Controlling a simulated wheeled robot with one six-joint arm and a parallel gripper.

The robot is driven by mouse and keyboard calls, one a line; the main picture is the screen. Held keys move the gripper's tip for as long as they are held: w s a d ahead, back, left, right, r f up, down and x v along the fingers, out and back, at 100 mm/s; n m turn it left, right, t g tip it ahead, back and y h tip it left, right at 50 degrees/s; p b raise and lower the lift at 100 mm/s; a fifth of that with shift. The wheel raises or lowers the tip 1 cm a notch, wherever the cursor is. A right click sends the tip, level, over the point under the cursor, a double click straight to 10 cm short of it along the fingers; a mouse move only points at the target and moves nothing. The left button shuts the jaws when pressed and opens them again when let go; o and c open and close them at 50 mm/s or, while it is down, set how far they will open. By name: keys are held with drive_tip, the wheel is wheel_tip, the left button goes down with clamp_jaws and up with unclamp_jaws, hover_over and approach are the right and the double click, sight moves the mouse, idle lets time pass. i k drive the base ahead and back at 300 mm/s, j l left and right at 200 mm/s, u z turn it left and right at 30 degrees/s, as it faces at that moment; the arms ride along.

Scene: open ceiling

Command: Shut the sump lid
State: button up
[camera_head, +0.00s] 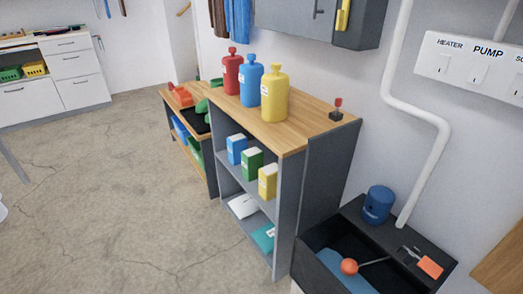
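The sump (398,240) is a dark box at the bottom right, cut by the picture's lower edge. Its top is open at the front, and a blue surface (337,262) shows inside. An orange ball float (349,266) on a thin rod sits over that opening. A blue cylindrical pump (378,204) stands on the dark rear part. I cannot make out a separate lid for certain. My gripper is not in view.
A wooden-topped shelf unit (320,118) beside the sump carries red, blue and yellow bottles (274,97). A white pipe (435,150) runs down the wall behind the sump. An orange tag (430,267) is at its right. The concrete floor (120,200) at left is clear.

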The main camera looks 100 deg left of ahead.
sight(329, 154)
drive_tip(key=k+j+u, duration=0.25)
drive_tip(key=j+u, duration=0.25)
drive_tip(key=j, duration=0.3)
drive_tip(key=j+u, duration=0.5)
drive_tip(key=j, duration=0.35)
drive_tip(key=j+u, duration=0.45)
drive_tip(key=j, duration=0.45)
